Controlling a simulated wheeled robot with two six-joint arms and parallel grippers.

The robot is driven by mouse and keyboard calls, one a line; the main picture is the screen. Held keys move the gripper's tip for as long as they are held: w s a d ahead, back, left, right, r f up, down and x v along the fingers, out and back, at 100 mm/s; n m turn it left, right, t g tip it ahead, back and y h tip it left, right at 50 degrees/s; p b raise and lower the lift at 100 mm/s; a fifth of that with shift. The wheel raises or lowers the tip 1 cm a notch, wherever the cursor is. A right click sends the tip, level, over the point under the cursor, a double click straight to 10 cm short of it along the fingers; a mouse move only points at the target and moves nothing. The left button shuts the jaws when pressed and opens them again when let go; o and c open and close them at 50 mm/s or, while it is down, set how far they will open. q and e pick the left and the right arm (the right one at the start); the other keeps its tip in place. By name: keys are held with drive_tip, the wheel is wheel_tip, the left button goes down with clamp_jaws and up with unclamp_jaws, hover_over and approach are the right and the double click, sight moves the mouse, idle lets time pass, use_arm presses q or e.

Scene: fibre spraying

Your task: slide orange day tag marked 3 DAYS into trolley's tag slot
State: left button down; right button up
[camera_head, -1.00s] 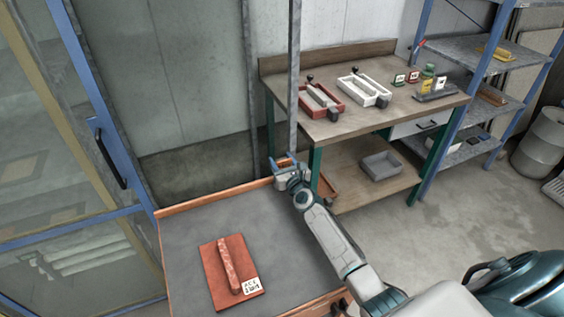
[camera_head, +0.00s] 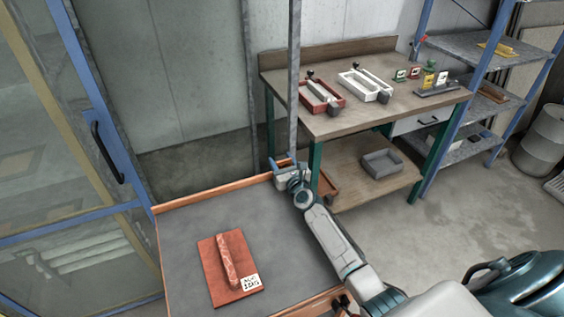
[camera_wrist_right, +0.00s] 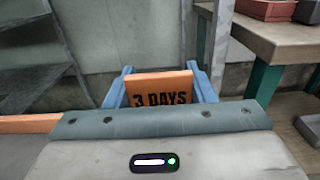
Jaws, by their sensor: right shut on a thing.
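My right gripper (camera_head: 281,166) is at the far right corner of the trolley (camera_head: 225,188), near the upright metal post. In the right wrist view its blue fingers (camera_wrist_right: 161,88) are shut on the orange day tag (camera_wrist_right: 160,84). The tag stands upright between them, its black "3 DAYS" lettering facing the camera and its lower edge hidden by the gripper body. In the head view the tag is mostly hidden by the gripper. I cannot make out the tag slot, nor whether the tag touches it. My left gripper is out of view.
A red board (camera_head: 231,285) with a mottled bar and a white label lies on the trolley's grey top. A workbench (camera_head: 345,125) with red and white trays stands behind to the right. A grey post (camera_head: 294,80) rises by the gripper. A blue-framed glass door (camera_head: 110,165) is at the left.

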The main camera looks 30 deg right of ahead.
drive_tip(key=shift+f+b, duration=0.4)
drive_tip(key=shift+f, duration=0.1)
drive_tip(key=o, duration=1)
drive_tip(key=shift+o, duration=0.2)
drive_tip(key=shift+s, duration=0.1)
drive_tip(key=s, duration=0.3)
drive_tip(key=s+p, duration=0.1)
drive_tip(key=s, duration=0.3)
drive_tip(key=s+p, duration=0.1)
drive_tip(key=s, duration=0.2)
drive_tip(key=shift+s+a, duration=0.35)
